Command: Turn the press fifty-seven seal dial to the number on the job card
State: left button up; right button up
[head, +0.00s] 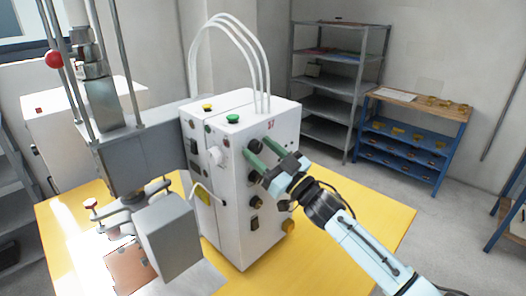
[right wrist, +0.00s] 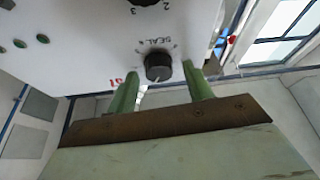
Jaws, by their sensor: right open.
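The press's white control box (head: 222,205) stands on the yellow bench, with a red number, seemingly 57, near its top right corner. My right gripper (head: 257,150) is open at the upper part of the box's right face. In the right wrist view, the black seal dial (right wrist: 158,67) sits between the tips of the two green fingers, with a gap on either side. The label SEAL and a 4 show above it; a pale mark is at its lower edge. Its set number cannot be read. I cannot make out a job card. My left gripper is not in view.
Another black dial (right wrist: 147,2) with numbers 2 and 3 is above the seal dial in the wrist view. The grey press column (head: 125,155) stands left of the box. A blue rack (head: 410,145) and grey shelves (head: 330,85) stand behind.

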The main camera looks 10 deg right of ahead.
jog(key=shift+c, duration=0.4)
jog(key=c, duration=0.9)
jog(key=shift+n+g+y, duration=0.3)
jog(key=shift+n, duration=0.2)
jog(key=n+g+y, duration=0.1)
jog(key=n, duration=0.2)
jog(key=n+g+y, duration=0.1)
jog(key=n, duration=0.2)
jog(key=shift+w+d+n+g, duration=0.1)
jog(key=shift+n+g, duration=0.3)
jog(key=shift+n+g+p, duration=0.35)
jog(key=shift+n+g, duration=0.3)
jog(key=shift+n, duration=0.95)
jog(key=shift+n+g+p, duration=0.35)
jog(key=shift+n+g, duration=0.3)
jog(key=shift+n, duration=0.95)
jog(key=o, duration=1)
